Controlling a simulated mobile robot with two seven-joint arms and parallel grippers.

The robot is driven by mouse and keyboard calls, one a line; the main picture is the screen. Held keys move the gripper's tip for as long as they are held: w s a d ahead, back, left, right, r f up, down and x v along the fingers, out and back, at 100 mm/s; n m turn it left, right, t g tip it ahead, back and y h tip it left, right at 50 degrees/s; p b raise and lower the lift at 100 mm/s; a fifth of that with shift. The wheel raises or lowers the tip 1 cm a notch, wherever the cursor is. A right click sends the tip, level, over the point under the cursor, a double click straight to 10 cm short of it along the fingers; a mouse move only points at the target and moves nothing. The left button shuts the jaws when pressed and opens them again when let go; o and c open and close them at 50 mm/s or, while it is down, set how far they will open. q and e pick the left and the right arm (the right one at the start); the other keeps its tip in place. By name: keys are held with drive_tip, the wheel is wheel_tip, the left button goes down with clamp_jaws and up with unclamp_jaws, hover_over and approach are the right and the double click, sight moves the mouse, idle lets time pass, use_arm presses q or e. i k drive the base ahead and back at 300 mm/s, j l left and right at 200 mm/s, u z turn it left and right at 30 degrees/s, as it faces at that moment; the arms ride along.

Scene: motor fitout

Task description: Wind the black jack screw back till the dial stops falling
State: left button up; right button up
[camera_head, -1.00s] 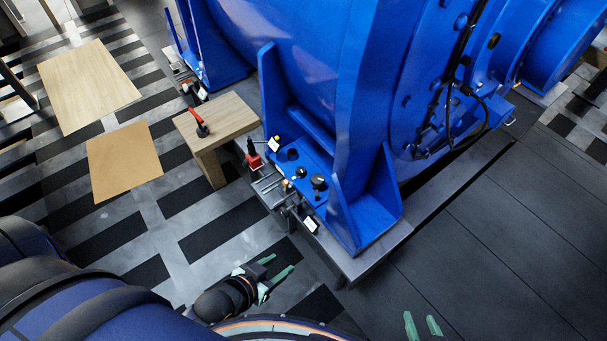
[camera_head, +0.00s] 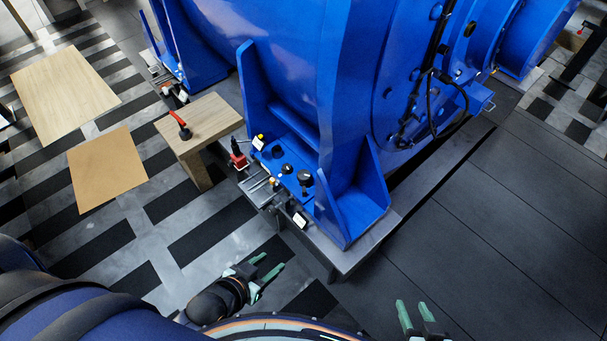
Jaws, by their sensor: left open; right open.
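I cannot tell for sure which black part is the jack screw. Small white-faced items sit at the foot's left (camera_head: 258,142) and front (camera_head: 300,220); whether either is the dial, and any reading, is too small to tell. My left gripper (camera_head: 271,264) is open and empty, in front of the foot and apart from it. My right gripper (camera_head: 413,312) is open and empty at the lower edge, over dark floor.
The big blue motor (camera_head: 290,50) stands on a grey base plate (camera_head: 352,256). A red part (camera_head: 238,158) sits at the foot's left corner. A wooden table (camera_head: 215,118) with a red-handled tool (camera_head: 181,126) stands to the left. The dark floor at right is clear.

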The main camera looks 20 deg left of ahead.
sight(304, 176)
drive_tip(key=i+j, duration=0.15)
drive_tip(key=j, duration=0.2)
drive_tip(key=i+j, duration=0.15)
drive_tip(key=j, duration=0.2)
drive_tip(key=i+j, duration=0.15)
drive_tip(key=j, duration=0.2)
drive_tip(key=i+j+z, duration=0.1)
drive_tip(key=j, duration=0.2)
drive_tip(key=i+j, duration=0.15)
drive_tip(key=j, duration=0.25)
drive_tip(key=i+j, duration=0.15)
drive_tip(key=j, duration=0.2)
drive_tip(key=i+j, duration=0.15)
drive_tip(key=j, duration=0.2)
drive_tip(key=z, duration=0.05)
